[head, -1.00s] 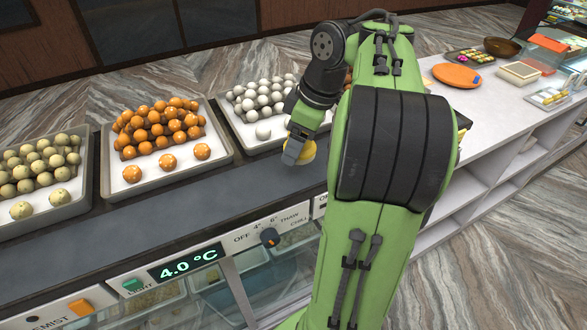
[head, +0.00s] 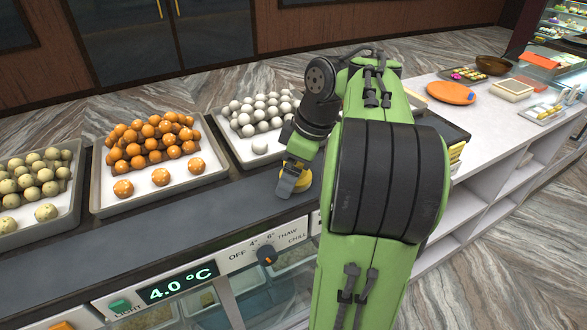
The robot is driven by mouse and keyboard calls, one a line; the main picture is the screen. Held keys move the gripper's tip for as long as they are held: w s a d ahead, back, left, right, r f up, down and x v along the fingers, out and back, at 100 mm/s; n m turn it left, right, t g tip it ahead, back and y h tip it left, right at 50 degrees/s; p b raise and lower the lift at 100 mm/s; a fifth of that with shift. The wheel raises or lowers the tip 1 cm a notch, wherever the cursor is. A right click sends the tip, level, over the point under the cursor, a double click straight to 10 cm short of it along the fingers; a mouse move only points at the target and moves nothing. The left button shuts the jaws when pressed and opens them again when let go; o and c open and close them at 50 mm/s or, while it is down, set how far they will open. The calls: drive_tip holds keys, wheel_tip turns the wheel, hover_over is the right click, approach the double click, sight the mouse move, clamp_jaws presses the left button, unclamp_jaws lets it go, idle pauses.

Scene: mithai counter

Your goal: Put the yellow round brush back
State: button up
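The yellow round brush (head: 304,179) shows as a small yellow disc at my gripper (head: 288,184), left of my green arm in the head view. My gripper points down over the dark counter top, in front of the tray of white sweets. The brush sits right at the fingers and moves with them, so the gripper looks shut on it. Part of the brush is hidden behind the fingers. I cannot tell whether it touches the counter.
Trays of white sweets (head: 233,153), orange sweets (head: 103,207) and pale green sweets (head: 72,217) line the counter. The control panel (head: 215,265) is below its front edge. An orange plate (head: 450,93) and a brown bowl (head: 492,65) stand on the white counter at right.

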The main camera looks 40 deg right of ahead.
sight(311, 178)
drive_tip(key=p+v, duration=1)
drive_tip(key=v, duration=0.2)
drive_tip(key=shift+r, duration=0.25)
